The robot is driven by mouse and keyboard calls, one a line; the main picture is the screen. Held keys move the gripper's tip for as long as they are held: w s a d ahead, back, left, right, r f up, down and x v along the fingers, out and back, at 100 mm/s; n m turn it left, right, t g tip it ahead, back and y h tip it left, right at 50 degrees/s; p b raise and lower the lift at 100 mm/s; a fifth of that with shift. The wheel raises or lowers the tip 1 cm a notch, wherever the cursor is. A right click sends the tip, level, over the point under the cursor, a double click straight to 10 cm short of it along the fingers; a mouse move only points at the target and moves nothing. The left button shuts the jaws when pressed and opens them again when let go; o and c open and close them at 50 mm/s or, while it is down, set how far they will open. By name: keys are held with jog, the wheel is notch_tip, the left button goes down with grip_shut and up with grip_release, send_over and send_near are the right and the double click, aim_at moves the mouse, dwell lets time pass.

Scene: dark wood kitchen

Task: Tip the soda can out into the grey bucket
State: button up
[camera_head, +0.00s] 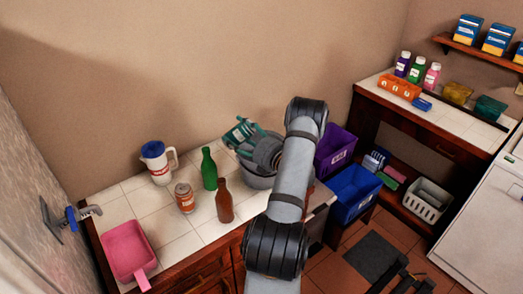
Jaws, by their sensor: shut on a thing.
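The grey bucket (259,182) stands on the tiled counter below my gripper. My arm and gripper cover much of its opening, so its contents are hidden. The can is above the bucket's far left rim area; I cannot tell whether it touches the rim or whether anything is pouring out.
A brown bottle (224,203), a green bottle (209,170), a jar (184,198) and a white pitcher (157,163) stand left of the bucket. A pink dustpan (125,248) lies front left. Purple (333,154) and blue (352,194) bins are to the right.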

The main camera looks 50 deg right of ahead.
aim_at(248, 130)
jog(key=shift+f+m+t+b, duration=0.3)
jog(key=shift+f+m+b, duration=0.3)
jog(key=shift+b, duration=0.1)
jog(key=shift+r+m+t+h, duration=0.35)
jog(key=shift+r+m, duration=0.25)
jog(key=shift+m, duration=0.3)
jog(key=r+m, duration=0.1)
jog(key=s+d+r+m, duration=0.1)
jog(key=shift+d+r+t, duration=0.3)
jog(key=shift+r+t, duration=0.05)
jog(key=shift+r+m+t+h+p, duration=0.35)
jog(key=shift+r+m+h, duration=0.2)
jog(key=shift+r+m, duration=0.35)
jog(key=shift+s+d+r+m+t+h+b, duration=0.2)
jog(key=shift+r+m+h+b, duration=0.25)
jog(key=shift+m, duration=0.45)
jog(key=shift+r+m+h, duration=0.25)
jog(key=shift+m, duration=0.05)
jog(key=shift+s+d+r+m+h+p, duration=0.1)
jog(key=shift+r+m+h+p, duration=0.15)
jog(key=shift+r+m, duration=0.2)
jog(key=shift+s+d+r+m+h+p, duration=0.15)
jog(key=shift+r+m+p, duration=0.15)
jog(key=shift+r+m, duration=0.15)
jog(key=shift+d+r+m+h+b, duration=0.15)
jog(key=shift+m+h, duration=0.15)
jog(key=shift+m, duration=0.35)
jog(key=shift+r+m+h+b, duration=0.15)
jog(key=shift+m+h, duration=0.15)
jog(key=shift+m, duration=0.35)
